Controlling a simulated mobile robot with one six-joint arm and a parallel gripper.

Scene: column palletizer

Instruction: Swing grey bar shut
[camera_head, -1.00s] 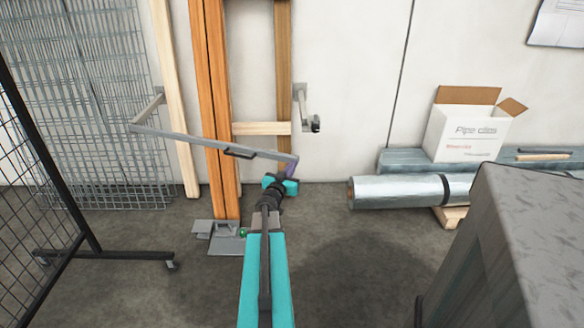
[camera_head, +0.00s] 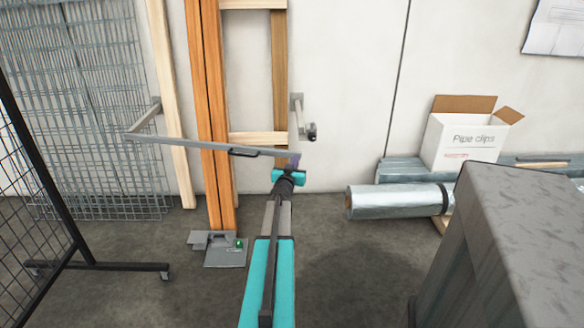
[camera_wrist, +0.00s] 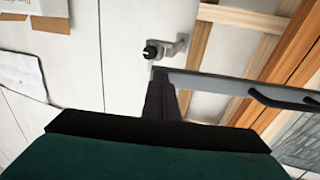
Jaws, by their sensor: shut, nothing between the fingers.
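The grey bar (camera_head: 185,144) runs from its wall bracket at the left (camera_head: 146,116) across the upright timbers, with a black handle (camera_head: 243,152) along it. Its free end lies near the right bracket (camera_head: 298,114), which has a dark knob. My gripper (camera_head: 293,160) is at that free end, shut with nothing between the fingers. In the wrist view the dark fingers (camera_wrist: 161,98) are at the end of the bar (camera_wrist: 235,86), touching or nearly so. The right bracket and knob (camera_wrist: 165,50) show just beyond, apart from the bar end.
Orange and pale timbers (camera_head: 207,100) lean on the wall behind the bar. A mesh rack (camera_head: 45,200) on wheels stands at the left. A silver roll (camera_head: 395,201), a carton (camera_head: 465,135) and a grey cabinet (camera_head: 520,230) are at the right.

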